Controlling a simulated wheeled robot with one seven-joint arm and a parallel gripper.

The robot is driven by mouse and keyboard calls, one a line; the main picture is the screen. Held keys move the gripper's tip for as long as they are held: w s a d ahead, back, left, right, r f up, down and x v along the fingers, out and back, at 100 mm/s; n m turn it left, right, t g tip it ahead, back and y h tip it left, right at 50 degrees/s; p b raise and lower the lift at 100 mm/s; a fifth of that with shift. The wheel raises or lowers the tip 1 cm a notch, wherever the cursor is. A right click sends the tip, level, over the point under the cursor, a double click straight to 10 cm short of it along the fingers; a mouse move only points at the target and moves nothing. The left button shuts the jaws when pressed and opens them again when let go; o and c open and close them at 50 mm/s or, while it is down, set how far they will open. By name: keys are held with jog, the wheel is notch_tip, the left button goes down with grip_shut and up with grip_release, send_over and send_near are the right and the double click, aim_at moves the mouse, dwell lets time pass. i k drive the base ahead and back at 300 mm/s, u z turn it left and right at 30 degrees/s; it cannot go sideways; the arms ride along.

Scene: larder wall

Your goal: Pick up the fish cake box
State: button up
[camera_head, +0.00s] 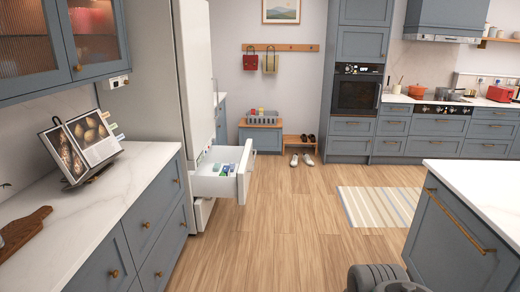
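A white drawer (212,187) is pulled out of the tall pale fridge unit (160,75), left of the middle of the head view. Small packages (226,169) in blue, green and white lie inside it. They are too small to read, so I cannot tell which, if any, is the fish cake box. The drawer's front panel hides part of its inside. A dark grey part of my arm (378,277) shows at the bottom edge. My gripper's fingers are not in view.
A lower drawer (203,213) also sticks out a little. A counter (120,185) with a cookbook (90,140) and a wooden board (22,232) stands at left. An island (460,235) stands at right. The wooden floor (285,235) between is clear, with a striped rug (382,206).

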aim_at(226, 168)
jog(key=i, duration=2.1)
jog(key=z, duration=2.55)
jog(key=k, duration=0.8)
jog(key=u, duration=3)
